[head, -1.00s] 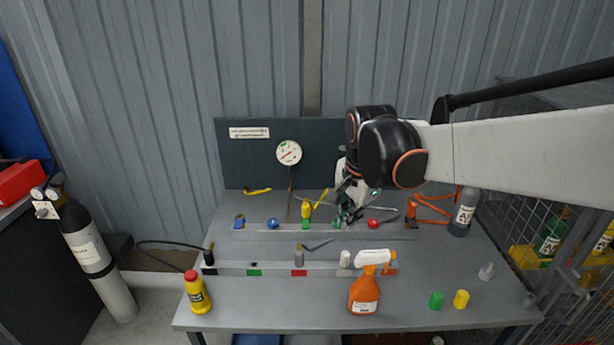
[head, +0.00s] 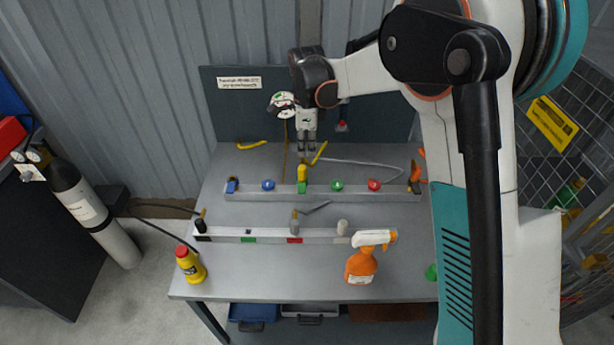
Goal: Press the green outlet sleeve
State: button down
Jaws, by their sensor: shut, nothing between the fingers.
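The back rail (head: 320,195) carries several coloured fittings. A green round cap (head: 337,187) sits right of its middle. A green collar (head: 302,187) sits under a yellow fitting (head: 302,171) on the same rail. I cannot tell which of these green parts is the outlet sleeve. My gripper (head: 307,149) points down with its fingers together and empty. In the picture it is just above the yellow fitting and up and left of the green cap, apart from the cap. Its height over the rail is hard to judge.
A blue cap (head: 268,185) and a red cap (head: 374,185) flank the green parts. The front rail (head: 265,236) holds black, grey and white fittings. A spray bottle (head: 361,266) and yellow bottle (head: 190,265) stand in front. A gauge (head: 281,103) hangs behind my gripper.

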aim_at(302, 189)
notch_tip(302, 189, down, 14)
jog(key=b, duration=0.3)
jog(key=shift+b, duration=0.3)
dwell(0.5)
